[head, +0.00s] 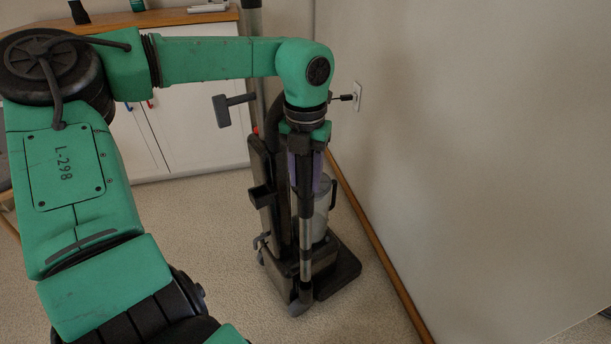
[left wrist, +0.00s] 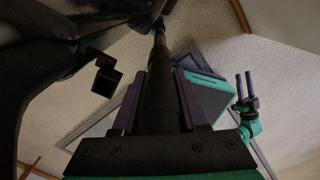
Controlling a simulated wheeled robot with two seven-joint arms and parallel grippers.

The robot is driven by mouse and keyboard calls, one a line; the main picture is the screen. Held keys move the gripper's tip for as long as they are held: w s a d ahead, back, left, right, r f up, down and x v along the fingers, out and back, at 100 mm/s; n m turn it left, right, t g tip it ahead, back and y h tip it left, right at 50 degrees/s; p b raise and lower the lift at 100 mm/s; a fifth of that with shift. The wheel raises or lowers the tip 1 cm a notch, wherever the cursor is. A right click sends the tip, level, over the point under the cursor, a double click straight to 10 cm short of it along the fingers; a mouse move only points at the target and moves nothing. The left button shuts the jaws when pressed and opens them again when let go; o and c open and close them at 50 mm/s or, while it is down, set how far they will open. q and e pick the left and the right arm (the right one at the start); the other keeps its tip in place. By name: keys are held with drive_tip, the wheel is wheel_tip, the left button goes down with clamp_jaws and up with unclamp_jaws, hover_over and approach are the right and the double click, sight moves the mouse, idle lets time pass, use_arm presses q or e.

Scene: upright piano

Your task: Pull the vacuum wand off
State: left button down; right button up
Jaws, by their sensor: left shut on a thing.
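The upright vacuum cleaner (head: 322,255) stands on the carpet close to the right wall, with a dark body and a clear bin. Its vacuum wand (head: 306,235) is a dark and silver tube, upright along the front of the body. My left gripper (head: 305,168) points down and is shut on the upper part of the wand. In the left wrist view the dark wand (left wrist: 158,92) runs between the fingers of my left gripper (left wrist: 157,88). The wand's lower end is still beside the cleaner's base. My right gripper (left wrist: 244,86) shows only in the left wrist view, fingers apart and empty.
A white cabinet (head: 190,130) with a wooden top stands behind. A wall outlet (head: 358,96) and a wooden baseboard (head: 375,240) are on the right wall. Carpet (head: 210,235) is open left of the cleaner.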

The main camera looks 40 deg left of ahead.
use_arm(q)
wheel_tip(320, 180, up, 6)
drive_tip(key=p, duration=0.4)
drive_tip(key=shift+p, duration=0.35)
drive_tip(key=shift+f, duration=0.1)
